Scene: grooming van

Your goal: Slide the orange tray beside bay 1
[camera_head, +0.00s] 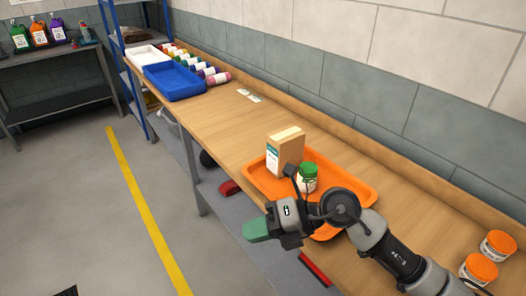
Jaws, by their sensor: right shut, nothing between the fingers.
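The orange tray (358,184) lies on the wooden bench, with a tan box (287,150) and a white jar with a green lid (307,178) in it. My right gripper (258,229) is at the tray's front left, out past the bench's front edge in this view. Its green-tipped fingers are shut and hold nothing. My right wrist and arm cross over the tray's near right part and hide some of it. Two small white cards (249,95) lie farther along the bench; I cannot read them or tell which marks bay 1. My left gripper does not show.
A white tray (146,55) and several coloured bottles (204,71) stand at the far end. Orange-lidded jars (497,245) stand at right. A wall backs the bench.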

